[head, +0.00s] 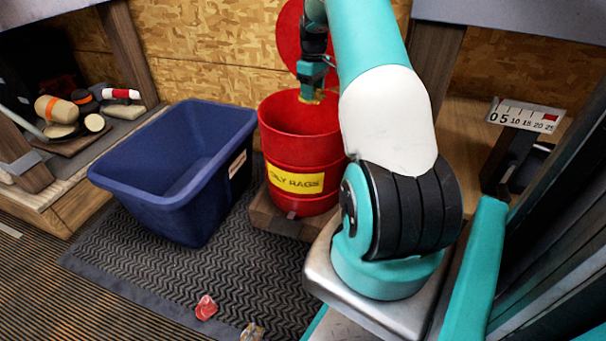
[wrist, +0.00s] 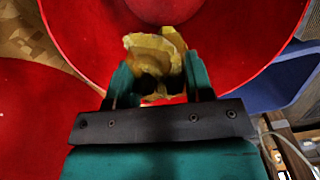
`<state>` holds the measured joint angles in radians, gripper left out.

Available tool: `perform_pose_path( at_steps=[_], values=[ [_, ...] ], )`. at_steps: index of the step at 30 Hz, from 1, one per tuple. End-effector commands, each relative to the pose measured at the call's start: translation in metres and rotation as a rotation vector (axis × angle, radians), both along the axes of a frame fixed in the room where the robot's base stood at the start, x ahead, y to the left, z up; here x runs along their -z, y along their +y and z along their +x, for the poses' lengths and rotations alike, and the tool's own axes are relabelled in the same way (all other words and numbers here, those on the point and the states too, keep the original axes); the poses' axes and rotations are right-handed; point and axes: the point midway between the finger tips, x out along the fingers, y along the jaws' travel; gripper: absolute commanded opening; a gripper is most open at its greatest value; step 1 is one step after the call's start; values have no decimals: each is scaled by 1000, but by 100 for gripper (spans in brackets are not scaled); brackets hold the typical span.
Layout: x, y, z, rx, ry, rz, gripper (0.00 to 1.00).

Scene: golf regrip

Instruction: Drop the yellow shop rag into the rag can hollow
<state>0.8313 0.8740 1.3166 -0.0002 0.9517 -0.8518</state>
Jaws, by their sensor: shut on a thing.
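The red rag can (head: 292,145) with a yellow "OILY RAGS" label stands with its lid (head: 291,35) raised behind it. My gripper (head: 311,97) is over the can's mouth, pointing down. In the wrist view my gripper (wrist: 160,90) is shut on the yellow shop rag (wrist: 155,48), which bunches out between the fingertips. In the head view only a small bit of the rag (head: 318,98) shows below the fingers. The can's red rim (wrist: 290,52) surrounds the rag in the wrist view. My arm hides the can's right edge in the head view.
An empty blue bin (head: 185,165) stands left of the can on a dark ribbed mat (head: 130,255). A red scrap (head: 206,307) and a tan scrap (head: 252,331) lie on the floor in front. A numbered scale (head: 525,115) stands at the right.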

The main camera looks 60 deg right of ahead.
Motion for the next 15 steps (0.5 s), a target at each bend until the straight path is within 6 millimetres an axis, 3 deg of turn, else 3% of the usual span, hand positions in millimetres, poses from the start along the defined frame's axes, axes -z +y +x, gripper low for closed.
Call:
perform_pose_path(
  at_steps=[1,6,15],
  values=[
    [14,0,0,0,0,0,24],
    [32,0,0,0,-1,-1,24],
    [36,0,0,1,-1,-1,24]
  ],
)
